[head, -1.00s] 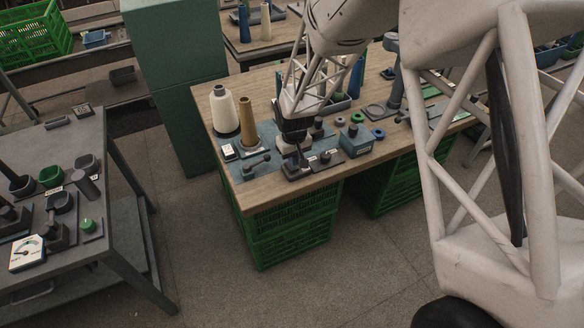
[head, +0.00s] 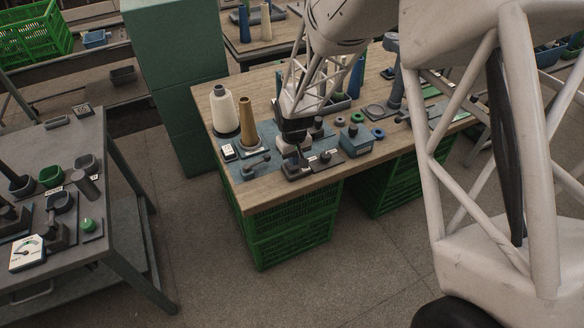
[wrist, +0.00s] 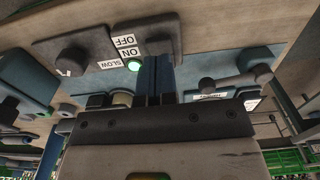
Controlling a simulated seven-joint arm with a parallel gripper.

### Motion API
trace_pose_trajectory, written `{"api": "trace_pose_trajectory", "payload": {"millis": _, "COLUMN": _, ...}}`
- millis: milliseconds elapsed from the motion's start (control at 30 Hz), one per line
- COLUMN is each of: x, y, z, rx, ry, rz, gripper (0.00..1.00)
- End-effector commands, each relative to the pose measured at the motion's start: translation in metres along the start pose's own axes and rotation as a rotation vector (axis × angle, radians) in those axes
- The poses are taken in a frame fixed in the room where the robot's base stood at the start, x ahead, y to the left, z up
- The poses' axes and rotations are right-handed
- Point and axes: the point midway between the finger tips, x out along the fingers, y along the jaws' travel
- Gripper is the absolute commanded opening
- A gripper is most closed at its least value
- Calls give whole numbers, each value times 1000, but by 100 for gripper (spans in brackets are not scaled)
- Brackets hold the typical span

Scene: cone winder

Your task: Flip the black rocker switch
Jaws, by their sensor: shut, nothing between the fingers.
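The black rocker switch is hard to tell from the dark panel there and is at least partly hidden by the fingers. I cannot tell which way it is tipped or whether the fingertips touch it. In the head view the panel (head: 322,161) lies at the bench's front edge, under my gripper (head: 288,153).
A round knob (wrist: 72,62) sits on the same panel. A lever (wrist: 235,80) stands to the right in the wrist view. In the head view a white cone (head: 224,110), a brown cone (head: 247,122) and a blue-grey box (head: 356,140) stand nearby on the wooden bench (head: 262,196).

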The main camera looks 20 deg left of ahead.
Motion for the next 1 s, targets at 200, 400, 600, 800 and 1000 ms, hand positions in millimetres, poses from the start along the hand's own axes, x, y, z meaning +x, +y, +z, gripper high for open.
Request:
{"api": "trace_pose_trajectory", "payload": {"millis": 200, "x": 0, "y": 0, "z": 0, "rx": 0, "ry": 0, "rz": 0, "gripper": 0}}
{"api": "trace_pose_trajectory", "payload": {"millis": 400, "x": 0, "y": 0, "z": 0, "rx": 0, "ry": 0, "rz": 0, "gripper": 0}}
{"api": "trace_pose_trajectory", "payload": {"millis": 600, "x": 1, "y": 0, "z": 0, "rx": 0, "ry": 0, "rz": 0, "gripper": 0}}
{"api": "trace_pose_trajectory", "payload": {"millis": 800, "x": 3, "y": 0, "z": 0, "rx": 0, "ry": 0, "rz": 0, "gripper": 0}}
{"api": "trace_pose_trajectory", "payload": {"millis": 1000, "x": 5, "y": 0, "z": 0, "rx": 0, "ry": 0, "rz": 0, "gripper": 0}}
